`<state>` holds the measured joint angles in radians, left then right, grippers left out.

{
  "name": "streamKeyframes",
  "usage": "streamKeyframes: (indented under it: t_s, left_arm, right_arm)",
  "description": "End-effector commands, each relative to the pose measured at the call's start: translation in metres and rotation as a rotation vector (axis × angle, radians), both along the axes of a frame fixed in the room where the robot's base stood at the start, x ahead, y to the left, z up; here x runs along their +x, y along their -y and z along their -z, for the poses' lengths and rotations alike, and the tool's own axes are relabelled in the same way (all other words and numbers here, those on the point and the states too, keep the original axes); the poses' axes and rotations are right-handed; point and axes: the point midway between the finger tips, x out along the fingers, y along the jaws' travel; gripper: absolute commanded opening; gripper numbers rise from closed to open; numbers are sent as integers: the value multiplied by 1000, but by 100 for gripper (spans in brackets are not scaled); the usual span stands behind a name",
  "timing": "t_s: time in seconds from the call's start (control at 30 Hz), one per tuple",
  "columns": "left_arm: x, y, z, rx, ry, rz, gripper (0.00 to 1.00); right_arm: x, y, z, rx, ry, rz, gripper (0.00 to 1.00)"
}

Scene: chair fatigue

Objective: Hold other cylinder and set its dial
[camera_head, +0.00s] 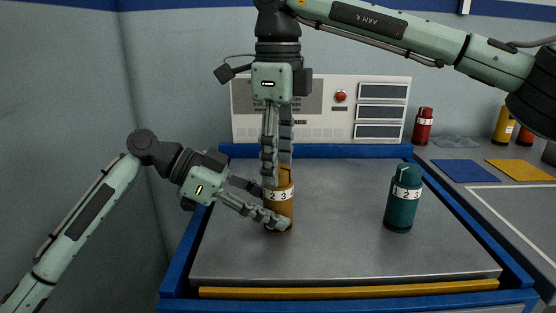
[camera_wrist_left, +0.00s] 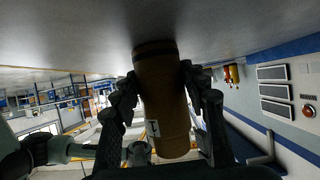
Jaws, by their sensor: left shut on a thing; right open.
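An orange-brown cylinder (camera_head: 279,207) with a numbered white band stands upright on the grey tabletop (camera_head: 330,250). My left gripper (camera_head: 277,222) is shut on its lower body from the left; the left wrist view also shows the cylinder (camera_wrist_left: 162,95) between the fingers. My right gripper (camera_head: 277,172) points straight down from above, its open fingers around the cylinder's dial top, partly hiding it. Whether they touch it cannot be told. A teal cylinder (camera_head: 402,205) with a dial top and a band reading 1 2 3 stands upright to the right, apart from both grippers.
A white control panel (camera_head: 320,108) with a red button (camera_head: 340,97) stands behind the table. On the right surface are a red cylinder (camera_head: 423,126), a yellow cylinder (camera_head: 503,125), a blue mat (camera_head: 464,170) and a yellow mat (camera_head: 520,169). The tabletop between the two near cylinders is clear.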

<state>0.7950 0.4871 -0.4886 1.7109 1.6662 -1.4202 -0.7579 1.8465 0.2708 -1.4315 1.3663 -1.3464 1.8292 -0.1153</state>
Motion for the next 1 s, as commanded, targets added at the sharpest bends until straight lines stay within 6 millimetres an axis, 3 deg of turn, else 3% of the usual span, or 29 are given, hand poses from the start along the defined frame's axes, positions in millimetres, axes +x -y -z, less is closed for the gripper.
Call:
streamKeyframes:
  t_s: [0.6, 1.0]
  left_arm:
    - [0, 0, 0, 0, 0, -1, 28]
    - [0, 0, 0, 0, 0, -1, 28]
  right_arm:
    - [0, -1, -108, 0, 2, 0, 56]
    - [0, 0, -118, 0, 0, -1, 56]
